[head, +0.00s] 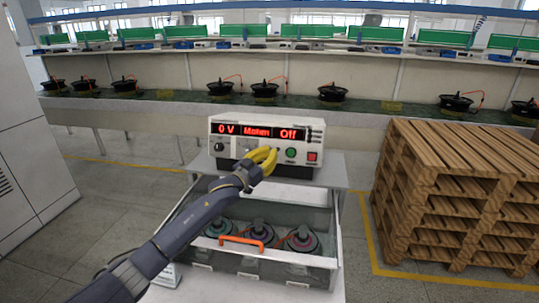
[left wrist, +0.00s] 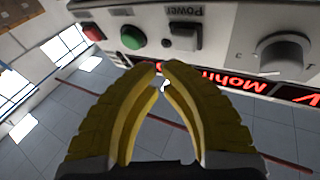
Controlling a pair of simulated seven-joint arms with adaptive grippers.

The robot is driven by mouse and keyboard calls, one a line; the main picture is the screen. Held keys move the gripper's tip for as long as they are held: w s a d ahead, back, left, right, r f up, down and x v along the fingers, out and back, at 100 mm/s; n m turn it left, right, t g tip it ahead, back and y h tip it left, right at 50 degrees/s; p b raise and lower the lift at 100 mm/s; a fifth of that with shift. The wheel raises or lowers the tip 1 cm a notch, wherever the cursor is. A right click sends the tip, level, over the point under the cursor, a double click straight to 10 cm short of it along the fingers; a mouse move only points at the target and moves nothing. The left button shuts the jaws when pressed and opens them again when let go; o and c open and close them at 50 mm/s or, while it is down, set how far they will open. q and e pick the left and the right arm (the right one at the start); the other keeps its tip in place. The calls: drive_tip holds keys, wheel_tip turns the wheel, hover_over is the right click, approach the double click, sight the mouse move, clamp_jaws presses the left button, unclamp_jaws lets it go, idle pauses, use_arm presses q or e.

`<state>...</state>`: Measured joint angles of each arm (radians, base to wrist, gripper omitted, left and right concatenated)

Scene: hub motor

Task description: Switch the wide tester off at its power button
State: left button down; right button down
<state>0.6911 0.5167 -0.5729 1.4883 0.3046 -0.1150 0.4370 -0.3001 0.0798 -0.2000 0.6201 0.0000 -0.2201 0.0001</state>
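The wide tester (head: 232,130) is a white box on the cart, its red displays reading "0 V", "M.ohm" and "Off". In the left wrist view its panel is upside down, with a dark power button (left wrist: 185,37) beside the "Power" label. The round green button (left wrist: 132,37), red button (left wrist: 93,32) and grey knob (left wrist: 285,52) also show there. My left gripper (head: 272,157) has yellow fingers in front of the panel, covering part of it in the head view. Its fingertips (left wrist: 162,66) nearly meet, with nothing between them, near the power button; contact cannot be told. My right gripper is out of view.
Below the tester, a drawer (head: 290,268) with an orange handle (head: 242,241) holds several round motors. Stacked wooden pallets (head: 460,195) stand at the right. A long bench (head: 170,103) with black motors runs behind. A white cabinet (head: 30,150) stands at the left.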

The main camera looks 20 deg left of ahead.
use_arm(q)
drive_tip(key=shift+s+d+r, duration=0.1)
drive_tip(key=shift+s+r, duration=0.15)
drive_tip(key=shift+s, duration=0.8)
drive_tip(key=shift+s+r, duration=0.25)
drive_tip(key=shift+s, duration=0.8)
drive_tip(key=s+r, duration=0.1)
drive_tip(key=s, duration=0.5)
drive_tip(key=shift+s+d+r, duration=0.3)
drive_tip(key=shift+s+r, duration=0.05)
drive_tip(key=shift+s, duration=0.05)
